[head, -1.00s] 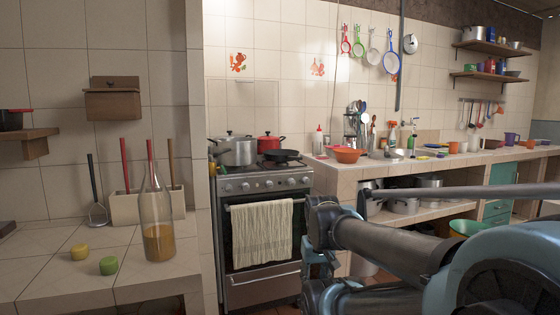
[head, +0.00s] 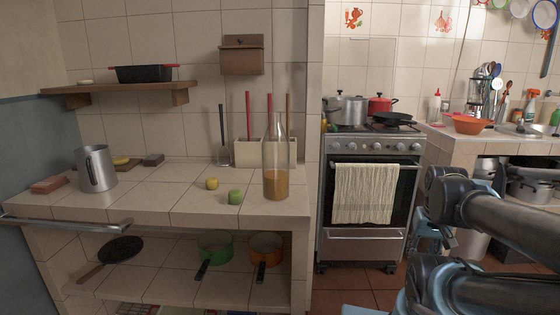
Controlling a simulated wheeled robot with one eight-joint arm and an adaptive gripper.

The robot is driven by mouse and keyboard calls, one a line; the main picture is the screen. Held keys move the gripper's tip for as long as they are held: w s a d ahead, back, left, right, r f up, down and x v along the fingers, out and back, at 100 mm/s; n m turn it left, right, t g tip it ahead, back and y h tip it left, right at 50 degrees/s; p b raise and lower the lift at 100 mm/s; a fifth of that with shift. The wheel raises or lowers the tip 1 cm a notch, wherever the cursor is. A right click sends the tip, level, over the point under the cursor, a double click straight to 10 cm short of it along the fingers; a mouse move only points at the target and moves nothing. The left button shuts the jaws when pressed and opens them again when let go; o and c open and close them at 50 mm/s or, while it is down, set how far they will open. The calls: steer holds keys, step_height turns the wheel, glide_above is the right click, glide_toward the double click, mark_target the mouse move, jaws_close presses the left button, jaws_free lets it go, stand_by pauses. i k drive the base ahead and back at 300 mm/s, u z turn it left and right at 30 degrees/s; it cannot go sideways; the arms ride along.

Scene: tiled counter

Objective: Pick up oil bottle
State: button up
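The oil bottle (head: 276,183) is a tall clear glass bottle with amber oil in its lower part. It stands upright on the tiled counter (head: 150,205), near the right end and close to the front edge. Nothing is touching it from my side. My arm's links show at the lower right, in front of the stove side and well apart from the bottle. I cannot make out my gripper's fingers in this view.
A green piece (head: 235,197) and a yellow piece (head: 212,184) lie left of the bottle. A utensil holder (head: 246,153) stands behind it. A metal mug (head: 96,168) is farther left. The wall end (head: 315,130) and stove (head: 368,205) are to the right.

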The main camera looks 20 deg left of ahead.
mark_target(275, 145)
steer(key=k, duration=1.55)
steer(key=z, duration=0.5)
steer(key=i, duration=1.4)
steer(key=u, duration=2.1)
steer(key=i, duration=0.5)
steer(key=z, duration=0.1)
